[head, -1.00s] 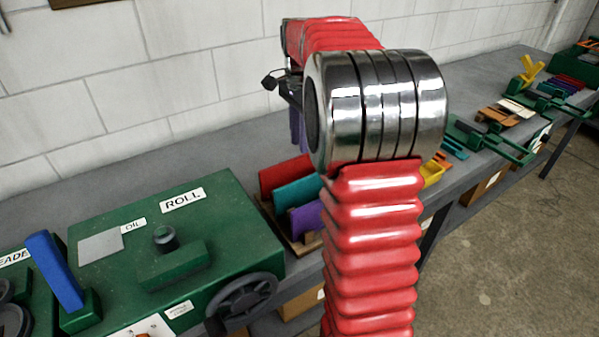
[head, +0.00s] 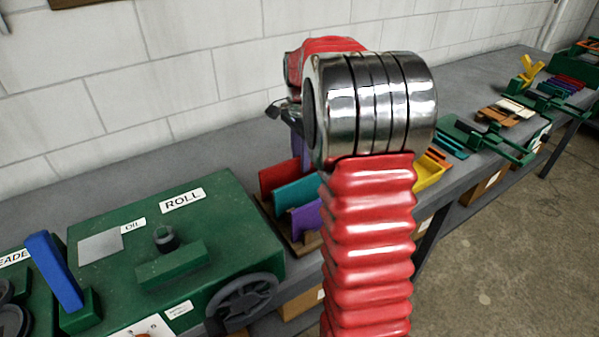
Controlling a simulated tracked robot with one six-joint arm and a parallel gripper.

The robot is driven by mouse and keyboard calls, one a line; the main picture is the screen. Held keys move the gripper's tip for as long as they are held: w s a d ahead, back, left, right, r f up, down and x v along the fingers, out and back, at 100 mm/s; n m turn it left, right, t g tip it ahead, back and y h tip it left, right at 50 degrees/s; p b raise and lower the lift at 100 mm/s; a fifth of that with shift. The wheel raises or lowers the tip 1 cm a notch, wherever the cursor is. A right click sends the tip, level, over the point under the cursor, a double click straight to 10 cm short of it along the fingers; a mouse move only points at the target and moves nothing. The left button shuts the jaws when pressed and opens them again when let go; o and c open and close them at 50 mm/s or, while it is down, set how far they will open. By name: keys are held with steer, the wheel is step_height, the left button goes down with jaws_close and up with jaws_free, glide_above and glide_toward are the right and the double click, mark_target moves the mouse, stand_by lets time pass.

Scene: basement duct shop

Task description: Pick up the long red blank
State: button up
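A red blank (head: 279,178) stands on edge at the back of a wooden rack (head: 308,244) on the bench. A teal blank (head: 297,194) and a purple blank (head: 306,217) stand in front of it. My gripper (head: 298,150) hangs beyond my arm, just above the right part of the red blank in the head view. Only narrow purple parts and a dark bit of it show. My arm hides the rest of it and the right end of the rack, so the red blank's full length and the gripper's opening cannot be seen.
A green machine marked ROLL (head: 185,255) with a handwheel (head: 243,301) stands left of the rack. A yellow tray (head: 430,170) and green tools (head: 490,140) lie to the right. A block wall (head: 170,70) runs behind; bare bench lies before it.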

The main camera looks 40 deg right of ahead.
steer(key=shift+f, duration=0.35)
steer(key=shift+c, duration=0.3)
jaws_close()
